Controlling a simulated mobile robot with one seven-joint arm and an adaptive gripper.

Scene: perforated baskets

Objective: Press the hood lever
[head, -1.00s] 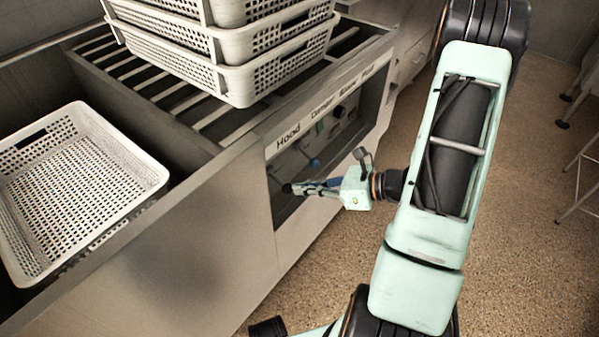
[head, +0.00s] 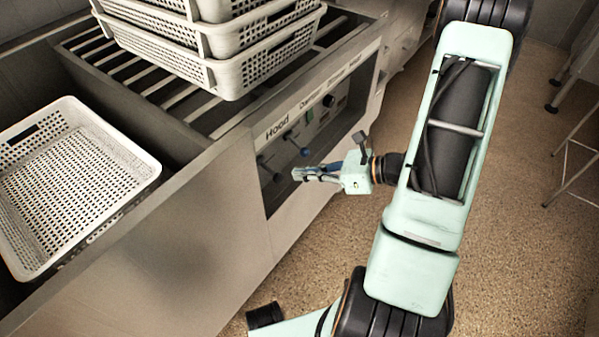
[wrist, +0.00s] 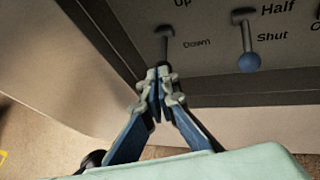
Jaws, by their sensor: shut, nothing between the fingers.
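The hood lever (head: 272,170) sits under the "Hood" label on the recessed control panel (head: 268,204). It hangs downward, with its knob low in the head view. In the wrist view the hood lever's grey shaft (wrist: 164,46) runs down beside the word "Down", with "Up" above; my fingertips hide its lower end there. My gripper (head: 298,174) is shut and empty, to the right of the lever's knob, with a visible gap in the head view. The closed fingertips also show in the wrist view (wrist: 158,74).
The damper lever (wrist: 248,50), with a blue knob, is just right of the hood lever, beside "Half" and "Shut". More controls follow farther right. Stacked white baskets (head: 240,75) stand on the slatted top; another basket (head: 140,165) is at left. Floor in front is clear.

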